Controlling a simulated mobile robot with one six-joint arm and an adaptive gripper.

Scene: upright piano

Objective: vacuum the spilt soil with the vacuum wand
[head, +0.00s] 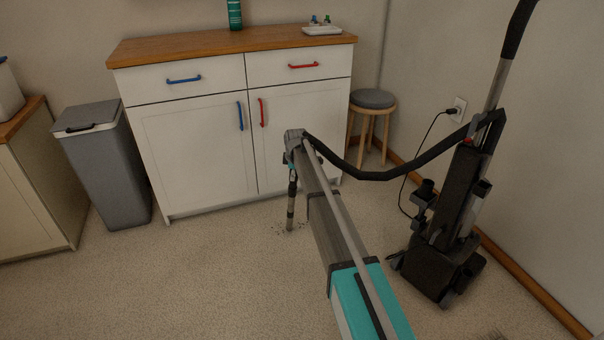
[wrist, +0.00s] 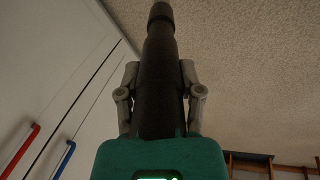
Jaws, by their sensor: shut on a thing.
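My gripper (head: 292,178) is low in front of the white cabinet in the head view, its fingers mostly hidden by my arm. In the wrist view my gripper (wrist: 160,66) has a grey finger on each side of the dark vacuum wand (wrist: 160,105) and is shut on it. In the head view the wand (head: 290,212) points down, nearly upright, its lower end at the floor. Small dark specks of spilt soil (head: 301,225) lie around that end. Whether the tip touches the floor is hard to tell. A black hose runs from beside my gripper to the upright vacuum (head: 455,210).
The white cabinet (head: 195,150) stands behind the soil. A grey bin (head: 107,170) is at left and a stool (head: 372,105) at right. A power cord (head: 412,170) runs from the wall outlet (head: 458,108) to the vacuum. The carpet at left is clear.

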